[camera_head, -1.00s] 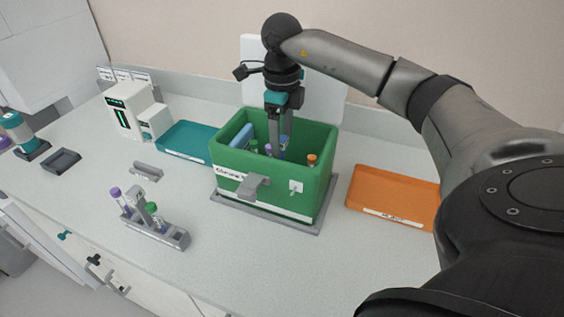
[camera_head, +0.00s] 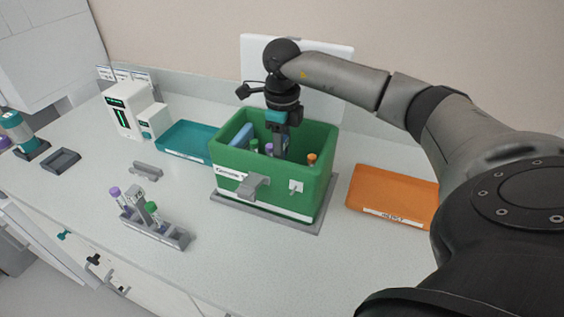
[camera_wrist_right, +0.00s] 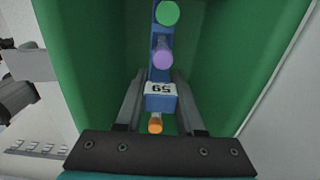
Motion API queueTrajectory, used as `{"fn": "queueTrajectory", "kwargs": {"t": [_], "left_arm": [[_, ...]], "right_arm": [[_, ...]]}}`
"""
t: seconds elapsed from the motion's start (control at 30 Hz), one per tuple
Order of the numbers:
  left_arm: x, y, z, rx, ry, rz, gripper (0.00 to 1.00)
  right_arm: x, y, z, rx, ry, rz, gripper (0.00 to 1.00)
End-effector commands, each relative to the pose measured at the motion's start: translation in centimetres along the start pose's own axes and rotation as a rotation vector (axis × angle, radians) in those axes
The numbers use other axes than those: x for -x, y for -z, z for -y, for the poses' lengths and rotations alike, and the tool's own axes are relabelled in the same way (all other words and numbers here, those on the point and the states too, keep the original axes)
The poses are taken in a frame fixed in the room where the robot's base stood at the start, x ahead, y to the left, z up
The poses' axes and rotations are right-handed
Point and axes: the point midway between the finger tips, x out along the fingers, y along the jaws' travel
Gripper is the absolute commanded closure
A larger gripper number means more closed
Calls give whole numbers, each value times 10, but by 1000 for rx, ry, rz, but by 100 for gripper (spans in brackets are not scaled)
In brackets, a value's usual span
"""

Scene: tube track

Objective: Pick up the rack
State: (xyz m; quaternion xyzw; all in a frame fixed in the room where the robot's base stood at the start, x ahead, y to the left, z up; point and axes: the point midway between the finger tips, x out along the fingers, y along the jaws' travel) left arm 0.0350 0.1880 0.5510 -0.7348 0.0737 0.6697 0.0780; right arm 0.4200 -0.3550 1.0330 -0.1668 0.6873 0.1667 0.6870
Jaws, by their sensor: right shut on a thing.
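A blue rack (camera_wrist_right: 160,103) with a label reading 59 stands inside the green box (camera_head: 235,191). It holds tubes with a green cap (camera_wrist_right: 167,13), a purple cap (camera_wrist_right: 162,57) and an orange cap (camera_wrist_right: 155,124). My right gripper (camera_head: 280,150) reaches down into the box. In the right wrist view its two fingers (camera_wrist_right: 160,95) lie on either side of the rack's labelled part, shut on it. The box walls hide the lower part of the rack in the head view. My left gripper is not in view.
A grey rack (camera_head: 160,232) with capped tubes stands on the counter at left front. A teal tray (camera_head: 187,140) lies behind left of the box, an orange tray (camera_head: 393,196) to its right. A white machine (camera_head: 124,110) stands at the back left.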

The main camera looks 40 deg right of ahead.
Motion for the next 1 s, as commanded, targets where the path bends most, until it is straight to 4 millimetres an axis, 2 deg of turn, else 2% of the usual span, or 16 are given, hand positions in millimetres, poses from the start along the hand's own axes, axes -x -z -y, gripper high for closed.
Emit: {"fn": "queueTrajectory", "kwargs": {"t": [0.03, 0.2, 0.77, 1.0], "left_arm": [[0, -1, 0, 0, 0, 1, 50], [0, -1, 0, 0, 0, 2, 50], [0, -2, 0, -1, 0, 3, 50], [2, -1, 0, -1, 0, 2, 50]], "right_arm": [[0, 0, 0, 0, 0, 0, 82], [0, 0, 0, 0, 0, 0, 100], [3, 0, 0, -1, 1, 2, 100], [25, -1, 1, -1, 2, 5, 100]]}}
